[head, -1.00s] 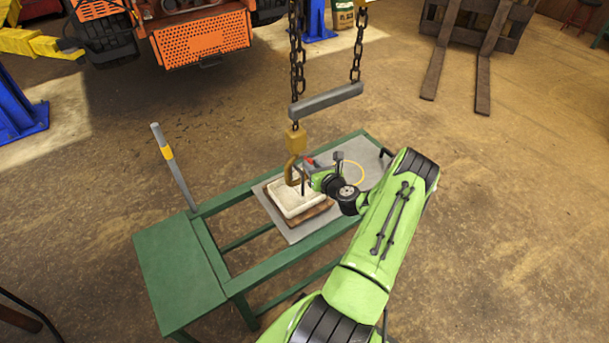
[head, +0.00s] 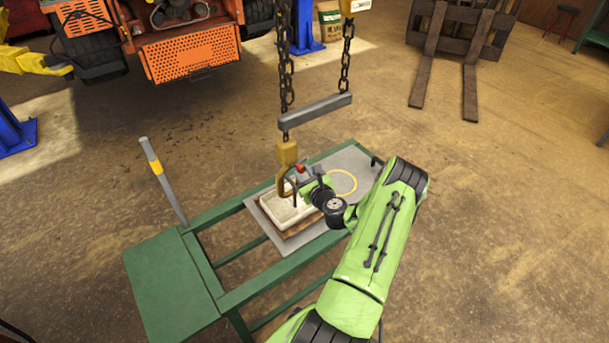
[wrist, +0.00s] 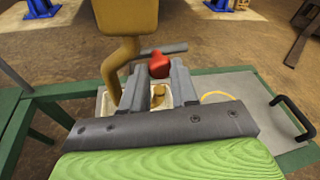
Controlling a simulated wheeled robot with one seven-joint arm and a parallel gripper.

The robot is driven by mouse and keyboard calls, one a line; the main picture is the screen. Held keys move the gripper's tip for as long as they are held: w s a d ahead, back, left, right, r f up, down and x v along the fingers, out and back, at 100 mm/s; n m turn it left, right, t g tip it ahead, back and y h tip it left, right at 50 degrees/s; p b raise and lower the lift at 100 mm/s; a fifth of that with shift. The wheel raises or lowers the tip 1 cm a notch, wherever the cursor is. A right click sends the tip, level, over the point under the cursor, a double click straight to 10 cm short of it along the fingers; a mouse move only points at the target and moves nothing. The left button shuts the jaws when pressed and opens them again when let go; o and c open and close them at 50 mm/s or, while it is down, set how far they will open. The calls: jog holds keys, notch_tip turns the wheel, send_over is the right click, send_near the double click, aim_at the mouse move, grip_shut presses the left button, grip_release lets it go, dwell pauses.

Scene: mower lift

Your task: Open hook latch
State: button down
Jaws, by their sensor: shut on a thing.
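A yellow hook (head: 285,155) hangs over the green-framed table; its shank and curve fill the upper left of the wrist view (wrist: 127,22). A red tab (head: 300,168), apparently the hook latch's, sits beside the hook on its right. In the wrist view the red tab (wrist: 159,65) shows between the two grey fingertips. My gripper (wrist: 157,78) is shut on this red tab. In the head view my gripper (head: 306,180) is small and partly hidden by my wrist. The latch's angle against the hook opening cannot be made out.
A grey spreader bar (head: 315,109) on chains hangs above the hook. A pale tray (head: 284,213) stands under the hook on the table (head: 175,285). A yellow ring (head: 343,182) lies on the grey plate. A grey post (head: 163,180) stands at left.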

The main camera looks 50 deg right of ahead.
jog(key=c, duration=0.9)
grip_release()
jog(key=shift+o, duration=0.2)
jog(key=shift+s, duration=0.1)
jog(key=p+v, duration=0.2)
jog(key=v, duration=1.3)
jog(key=shift+s+a+r, duration=0.2)
jog(key=shift+s, duration=0.1)
